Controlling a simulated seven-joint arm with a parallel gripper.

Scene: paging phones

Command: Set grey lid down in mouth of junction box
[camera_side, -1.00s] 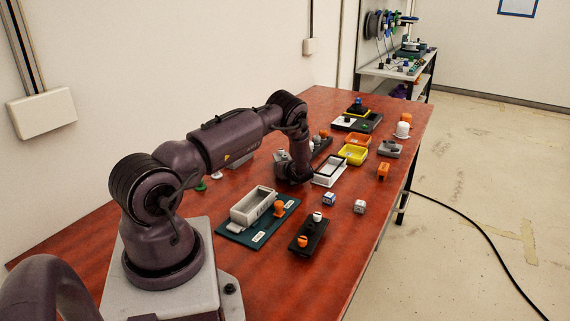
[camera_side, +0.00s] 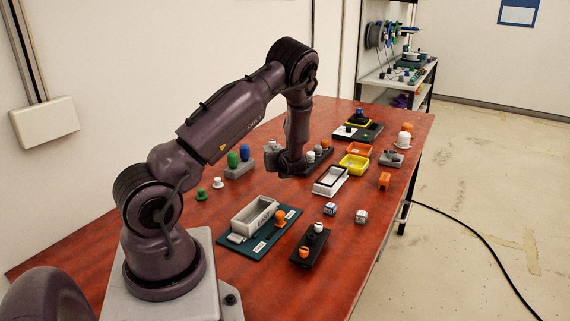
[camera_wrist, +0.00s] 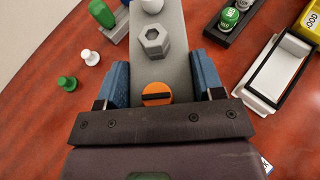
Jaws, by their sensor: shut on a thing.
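The grey lid (camera_wrist: 173,65) is a long grey plate between the blue fingers of my gripper (camera_wrist: 158,88) in the wrist view. It bears a hexagonal boss and a slotted orange disc. My gripper (camera_side: 290,168) is shut on it; in the side view the lid (camera_side: 271,157) shows partly beside the jaws, above the back half of the table. My gripper is apart from the box. The box is not seen in the wrist view.
A grey holder with green and blue pegs (camera_side: 240,167) and small green and white knobs (camera_side: 201,194) stand left of the gripper. A white tray (camera_side: 330,181), yellow tray (camera_side: 355,164) and black knob rack (camera_side: 310,245) stand to the right. The box mouth looks clear.

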